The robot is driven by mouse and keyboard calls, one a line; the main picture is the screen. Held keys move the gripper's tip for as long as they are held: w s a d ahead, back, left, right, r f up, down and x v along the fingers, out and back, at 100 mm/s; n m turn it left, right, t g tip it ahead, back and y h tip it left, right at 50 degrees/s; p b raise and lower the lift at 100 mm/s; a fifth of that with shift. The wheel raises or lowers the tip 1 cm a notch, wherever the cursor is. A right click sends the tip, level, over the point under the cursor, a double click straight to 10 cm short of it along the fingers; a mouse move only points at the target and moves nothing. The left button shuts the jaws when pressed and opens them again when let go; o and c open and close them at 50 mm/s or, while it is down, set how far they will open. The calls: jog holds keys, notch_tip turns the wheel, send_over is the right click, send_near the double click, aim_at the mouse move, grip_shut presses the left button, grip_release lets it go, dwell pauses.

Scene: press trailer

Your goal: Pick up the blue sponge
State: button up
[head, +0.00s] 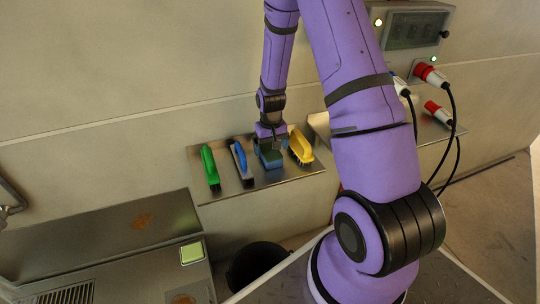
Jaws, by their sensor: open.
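The blue sponge (270,159) lies on a metal shelf (230,188) fixed to the wall, between a brush with a blue handle and a yellow brush. It looks blue with a greenish top, and its upper part is partly covered by my gripper. My gripper (272,143) points down right over the sponge, with its fingers at or just above it. The jaws are open. I cannot tell whether the fingers touch the sponge or stand around it.
A black bin (254,264) stands below. Red plugs (431,75) with black cables are at right.

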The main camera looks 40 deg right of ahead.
aim_at(270, 150)
jog(key=shift+w+f, duration=0.15)
jog(key=shift+f, duration=0.9)
jog(key=shift+w+f, duration=0.15)
jog(key=shift+f, duration=0.85)
jog(key=c, duration=1)
notch_tip(270, 150, up, 10)
jog(key=o, duration=0.3)
jog(key=shift+c, duration=1.2)
